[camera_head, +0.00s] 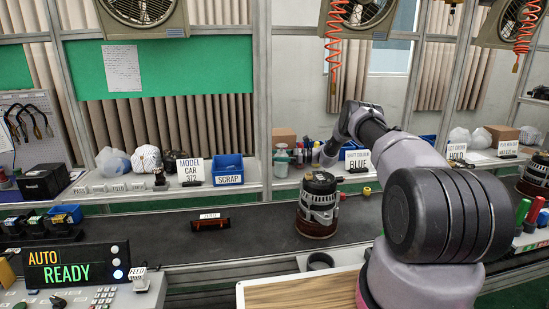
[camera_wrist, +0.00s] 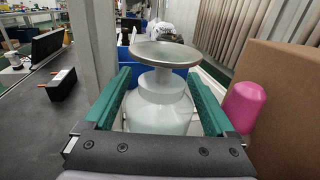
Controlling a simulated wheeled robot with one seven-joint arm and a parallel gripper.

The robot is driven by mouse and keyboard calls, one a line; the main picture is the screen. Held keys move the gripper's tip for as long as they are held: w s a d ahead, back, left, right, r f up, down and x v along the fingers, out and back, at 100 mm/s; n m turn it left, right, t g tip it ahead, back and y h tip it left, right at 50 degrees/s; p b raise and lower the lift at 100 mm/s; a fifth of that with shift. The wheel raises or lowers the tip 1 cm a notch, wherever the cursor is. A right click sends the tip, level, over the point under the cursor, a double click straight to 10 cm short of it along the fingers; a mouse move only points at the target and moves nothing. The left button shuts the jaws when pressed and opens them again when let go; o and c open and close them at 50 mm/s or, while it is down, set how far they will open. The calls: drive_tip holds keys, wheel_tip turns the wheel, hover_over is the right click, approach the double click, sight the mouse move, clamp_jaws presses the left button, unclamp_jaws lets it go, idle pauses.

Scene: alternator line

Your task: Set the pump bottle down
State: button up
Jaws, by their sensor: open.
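The pump bottle (camera_wrist: 160,108) is pale and rounded, with a wide flat metal dish on top. It fills the middle of the wrist view and looks upright. My gripper (camera_wrist: 158,88) is open, with one green finger on each side of the bottle. Narrow gaps seem to show beside the bottle's neck; contact lower down cannot be told. The bottle's base is hidden behind the gripper body. In the head view, the bottle (camera_head: 281,162) is small and pale at the back shelf, with my gripper (camera_head: 296,156) at its right.
A cardboard box (camera_wrist: 288,105) and a pink-capped object (camera_wrist: 243,106) stand close on the right in the wrist view. A blue SCRAP bin (camera_head: 228,167) is farther left on the shelf. An alternator (camera_head: 318,208) stands on the dark conveyor (camera_head: 265,225) in front.

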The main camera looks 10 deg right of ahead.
drive_tip(key=v, duration=1.1)
drive_tip(key=shift+d, duration=0.25)
drive_tip(key=s+a+r+n+g+h, duration=0.1)
drive_tip(key=s+a+r+n+h, duration=0.2)
drive_tip(key=r, duration=0.6)
drive_tip(key=s+a+r+n+g+h, duration=0.1)
drive_tip(key=s+a+r+n+h, duration=0.15)
drive_tip(key=s+r, duration=0.4)
drive_tip(key=s+a+r+n+g+h, duration=0.1)
drive_tip(key=s+a+r+n+h, duration=0.15)
drive_tip(key=r, duration=0.75)
drive_tip(key=s+r+n+t+h, duration=0.1)
drive_tip(key=s+r+n+h, duration=0.35)
drive_tip(key=s, duration=0.75)
drive_tip(key=s+r+n+t+h, duration=0.1)
drive_tip(key=s+r+t, duration=0.1)
drive_tip(key=s+r, duration=0.8)
drive_tip(key=s+d+f+n+t+h, duration=0.1)
drive_tip(key=s+f, duration=0.1)
drive_tip(key=s, duration=0.6)
drive_tip(key=s+d+f+n+t+h, duration=0.1)
drive_tip(key=s+f+n+t, duration=0.1)
drive_tip(key=s, duration=0.6)
drive_tip(key=shift+s+d, duration=0.25)
drive_tip(key=shift+s, duration=0.05)
